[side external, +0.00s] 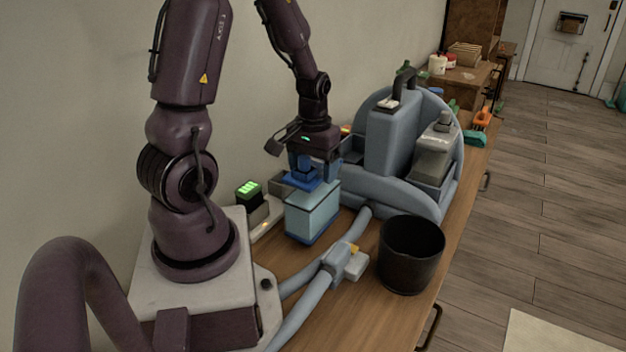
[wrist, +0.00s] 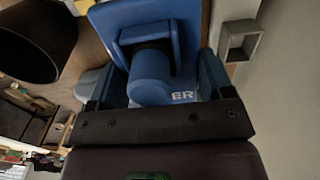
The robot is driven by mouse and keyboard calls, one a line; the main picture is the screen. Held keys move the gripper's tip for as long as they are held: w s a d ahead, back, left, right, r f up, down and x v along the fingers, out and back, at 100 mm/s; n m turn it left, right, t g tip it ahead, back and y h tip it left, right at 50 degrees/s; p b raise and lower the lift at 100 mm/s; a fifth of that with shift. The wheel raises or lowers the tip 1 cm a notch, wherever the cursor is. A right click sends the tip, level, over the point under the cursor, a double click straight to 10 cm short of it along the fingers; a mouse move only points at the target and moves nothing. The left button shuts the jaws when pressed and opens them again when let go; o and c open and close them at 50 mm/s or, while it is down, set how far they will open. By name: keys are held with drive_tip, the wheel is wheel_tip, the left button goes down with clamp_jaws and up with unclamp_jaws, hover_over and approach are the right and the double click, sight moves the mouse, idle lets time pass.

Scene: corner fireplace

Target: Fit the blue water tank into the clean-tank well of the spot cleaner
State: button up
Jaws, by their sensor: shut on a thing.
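The blue water tank (side external: 312,212) has a translucent pale-blue body and a darker blue top and base. It is upright in front of the spot cleaner (side external: 392,135), left of it in the side view. My gripper (side external: 314,170) points down and is shut on the tank's top. In the wrist view the fingers (wrist: 160,80) flank the blue cap of the tank (wrist: 150,78), with the letters "ER" beside it. I cannot tell whether the tank's base touches the bench. The clean-tank well (side external: 352,152) seems to be at the cleaner's near left side, partly hidden. A grey tank (side external: 434,158) occupies its right side.
A black bin (side external: 411,255) stands near the bench's front edge. The cleaner's hose and nozzle (side external: 338,262) lie in front of the tank. A charger with a green-lit battery (side external: 249,197) and a small grey open box (wrist: 240,40) are near the wall.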

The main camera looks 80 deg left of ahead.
wheel_tip(320, 180, up, 16)
drive_tip(key=r, duration=0.1)
drive_tip(key=w+a+r, duration=0.2)
drive_tip(key=w+a, duration=0.6)
drive_tip(key=a, duration=0.1)
drive_tip(key=w+a+f, duration=0.2)
drive_tip(key=w+a, duration=0.5)
drive_tip(key=a, duration=0.2)
wheel_tip(320, 180, down, 13)
drive_tip(key=shift+d, duration=0.15)
drive_tip(key=shift+f, duration=0.2)
drive_tip(key=o, duration=1.7)
drive_tip(key=shift+s+f, duration=0.1)
